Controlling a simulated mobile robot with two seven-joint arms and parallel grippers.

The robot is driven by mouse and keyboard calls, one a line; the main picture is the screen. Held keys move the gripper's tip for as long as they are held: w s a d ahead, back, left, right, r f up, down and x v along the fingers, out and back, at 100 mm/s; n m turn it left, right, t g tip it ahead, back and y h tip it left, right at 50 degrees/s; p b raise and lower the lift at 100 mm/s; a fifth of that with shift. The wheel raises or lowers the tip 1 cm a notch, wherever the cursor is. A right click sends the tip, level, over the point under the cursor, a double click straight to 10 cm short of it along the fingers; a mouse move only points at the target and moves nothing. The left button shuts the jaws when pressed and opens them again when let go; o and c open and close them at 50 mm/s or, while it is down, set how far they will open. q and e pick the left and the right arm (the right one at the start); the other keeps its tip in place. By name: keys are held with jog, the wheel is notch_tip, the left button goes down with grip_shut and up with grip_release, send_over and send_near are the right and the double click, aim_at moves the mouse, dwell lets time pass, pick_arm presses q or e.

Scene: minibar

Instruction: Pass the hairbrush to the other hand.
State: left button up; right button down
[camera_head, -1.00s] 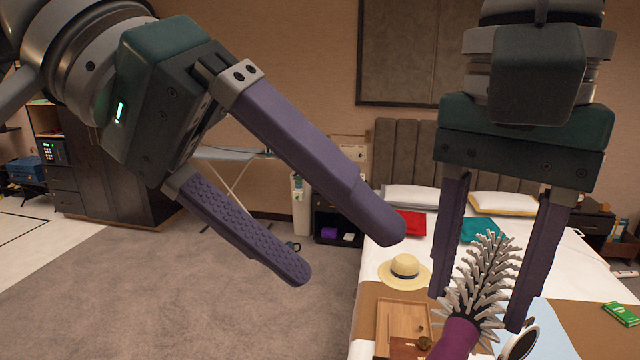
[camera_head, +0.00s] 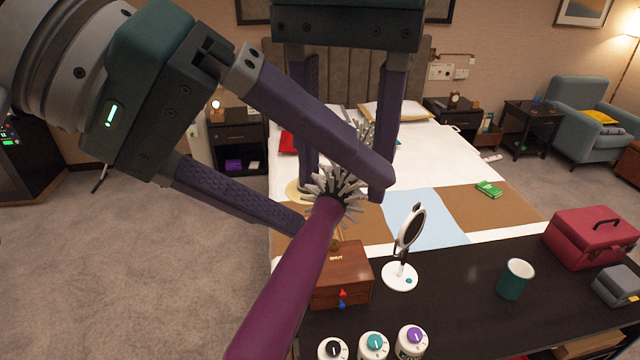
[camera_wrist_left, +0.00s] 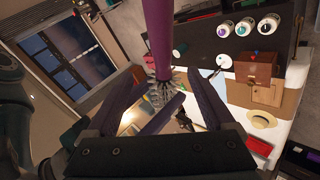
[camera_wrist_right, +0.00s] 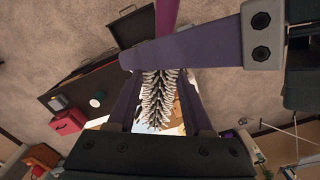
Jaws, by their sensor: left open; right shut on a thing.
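The hairbrush has a long purple handle (camera_head: 285,275) and a round head of grey bristles (camera_head: 338,187). My right gripper (camera_head: 346,185) is shut on the bristle head, with the handle pointing toward the head camera. My left gripper (camera_head: 342,203) is open, its fingers on either side of the brush near where bristles meet handle. In the left wrist view the bristles (camera_wrist_left: 162,92) lie between the open fingertips. In the right wrist view the bristles (camera_wrist_right: 158,100) lie between the right fingers, with a left finger (camera_wrist_right: 185,50) crossing close. Contact of the left fingers cannot be told.
Below is a dark bench with a wooden box (camera_head: 342,272), a round mirror (camera_head: 408,235), a teal mug (camera_head: 515,278), a red case (camera_head: 590,238) and several dial-topped bottles (camera_head: 374,345). The bed (camera_head: 450,160) stands behind. Grey carpet (camera_head: 130,260) is free at left.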

pick_arm(q)
jog(key=shift+d+f, duration=0.4)
jog(key=shift+d, duration=0.05)
jog(key=shift+d+r, duration=0.1)
jog(key=shift+r, duration=0.05)
grip_shut()
pick_arm(e)
jog(key=c, duration=0.7)
grip_release()
jog(key=o, duration=0.5)
